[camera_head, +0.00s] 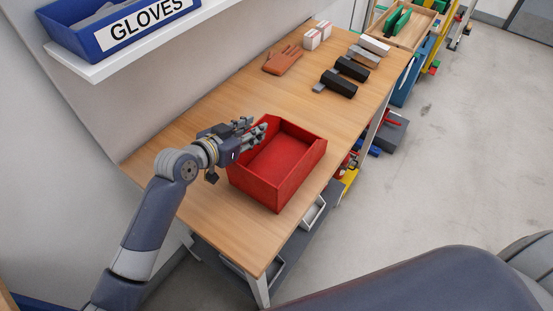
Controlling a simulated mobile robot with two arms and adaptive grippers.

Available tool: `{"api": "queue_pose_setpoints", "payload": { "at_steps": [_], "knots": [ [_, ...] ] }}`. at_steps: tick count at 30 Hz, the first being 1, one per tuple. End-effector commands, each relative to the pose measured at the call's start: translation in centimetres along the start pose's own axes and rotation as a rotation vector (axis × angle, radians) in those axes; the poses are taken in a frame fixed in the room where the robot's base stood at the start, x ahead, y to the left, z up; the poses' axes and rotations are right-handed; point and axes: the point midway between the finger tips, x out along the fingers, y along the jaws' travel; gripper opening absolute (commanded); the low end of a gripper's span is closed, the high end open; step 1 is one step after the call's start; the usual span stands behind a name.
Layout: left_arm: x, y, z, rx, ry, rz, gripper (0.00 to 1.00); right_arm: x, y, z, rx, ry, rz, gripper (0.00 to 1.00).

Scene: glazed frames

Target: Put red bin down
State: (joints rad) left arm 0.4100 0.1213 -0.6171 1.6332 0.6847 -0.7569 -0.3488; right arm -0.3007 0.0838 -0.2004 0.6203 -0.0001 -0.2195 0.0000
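The red bin (280,176) is an open-topped box and looks empty. It sits upright on the wooden table (215,214), close to its right-hand long edge. My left gripper (257,125) is at the bin's left wall, near its far left corner. Its fingers overlap the rim in this view. I cannot tell whether they are clamped on the wall or only beside it. My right gripper is out of view.
A brown glove (283,61), black blocks (339,83) and small white boxes (312,39) lie at the table's far end. A shelf (150,42) with a blue GLOVES bin (95,36) overhangs the upper left. Bare tabletop surrounds the red bin's near and left sides.

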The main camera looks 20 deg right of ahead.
Motion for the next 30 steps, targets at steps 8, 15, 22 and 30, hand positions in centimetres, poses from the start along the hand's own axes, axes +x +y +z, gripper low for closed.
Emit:
{"api": "queue_pose_setpoints", "payload": {
  "at_steps": [8,15,22,30],
  "knots": [
    [0.28,0.00,-0.01,0.001,0.001,0.000,0.28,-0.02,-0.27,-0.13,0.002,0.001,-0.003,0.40],
    [0.26,0.00,0.00,0.000,0.001,0.000,0.00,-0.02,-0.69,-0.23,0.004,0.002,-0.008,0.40],
    [0.23,-0.01,-0.15,-0.001,0.004,0.000,0.00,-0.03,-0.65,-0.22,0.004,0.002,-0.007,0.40],
    [-0.02,-0.03,-0.88,0.000,0.007,-0.001,0.00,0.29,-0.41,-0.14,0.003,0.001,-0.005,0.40]
  ]
}}
